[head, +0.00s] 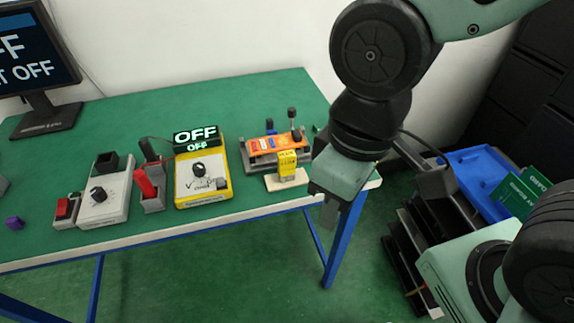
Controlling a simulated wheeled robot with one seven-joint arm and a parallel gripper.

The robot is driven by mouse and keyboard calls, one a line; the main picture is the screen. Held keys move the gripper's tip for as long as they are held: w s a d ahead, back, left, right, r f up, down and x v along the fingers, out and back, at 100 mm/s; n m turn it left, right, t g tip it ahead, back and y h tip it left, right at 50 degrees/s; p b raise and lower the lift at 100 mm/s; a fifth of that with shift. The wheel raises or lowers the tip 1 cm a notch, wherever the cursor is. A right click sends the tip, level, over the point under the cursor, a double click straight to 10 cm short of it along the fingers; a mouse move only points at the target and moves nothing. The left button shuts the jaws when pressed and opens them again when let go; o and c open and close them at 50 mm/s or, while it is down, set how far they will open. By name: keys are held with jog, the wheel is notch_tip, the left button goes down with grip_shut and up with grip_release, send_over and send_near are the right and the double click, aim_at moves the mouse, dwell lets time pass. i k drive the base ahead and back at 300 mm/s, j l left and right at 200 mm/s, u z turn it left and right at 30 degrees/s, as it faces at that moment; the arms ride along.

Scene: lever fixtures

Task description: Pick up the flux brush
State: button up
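I cannot clearly make out a flux brush in the head view. A small yellow upright piece (287,163) with dark lettering too small to read for sure stands on a pale flat block (285,182) near the table's right front edge; I cannot tell if it is the brush or a holder. My gripper (329,217) points down, right of the pale block and beyond the table's front edge. It appears apart from everything. Only a grey finger shape shows below its body, so its opening cannot be made out.
The green table (130,115) holds a yellow-framed switch box (203,182) under an OFF display (196,138), a white knob box (104,196), a red-handled lever (146,183) and an orange fixture (273,145). A monitor (32,55) stands at left. A blue tray (480,170) is at right.

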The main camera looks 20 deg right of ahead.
aim_at(286, 160)
jog(key=k+j+u, duration=0.15)
jog(key=u, duration=0.2)
jog(key=k+j+u, duration=0.2)
jog(key=u, duration=0.15)
jog(key=k+j+u, duration=0.35)
jog(key=i+l, duration=0.05)
jog(key=i, duration=0.05)
